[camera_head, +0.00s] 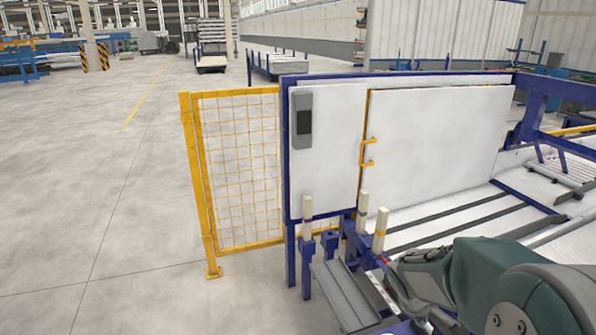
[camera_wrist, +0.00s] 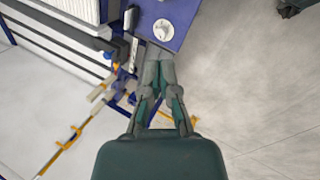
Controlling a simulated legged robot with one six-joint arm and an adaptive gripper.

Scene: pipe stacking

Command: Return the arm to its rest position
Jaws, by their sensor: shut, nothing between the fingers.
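In the wrist view my gripper (camera_wrist: 159,62) has its two grey fingers together, with nothing held between them. The fingertips overlap a blue surface in the picture, which bears a round pale piece (camera_wrist: 163,29); I cannot tell the gap. In the head view my grey-green arm (camera_head: 480,275) is folded across the lower right, and its fingertips cannot be made out. Three pale upright pipe-like pieces stand beside the blue frame: one at left (camera_head: 307,213), one in the middle (camera_head: 363,210) and one nearest my arm (camera_head: 380,232).
A grey ledge (camera_head: 345,295) lies just left of my arm. A white panel (camera_head: 440,140) in a blue frame stands behind, with a yellow mesh fence (camera_head: 238,170) to its left. A slatted machine bed (camera_head: 450,220) lies at right. Open floor (camera_head: 90,200) spreads at left.

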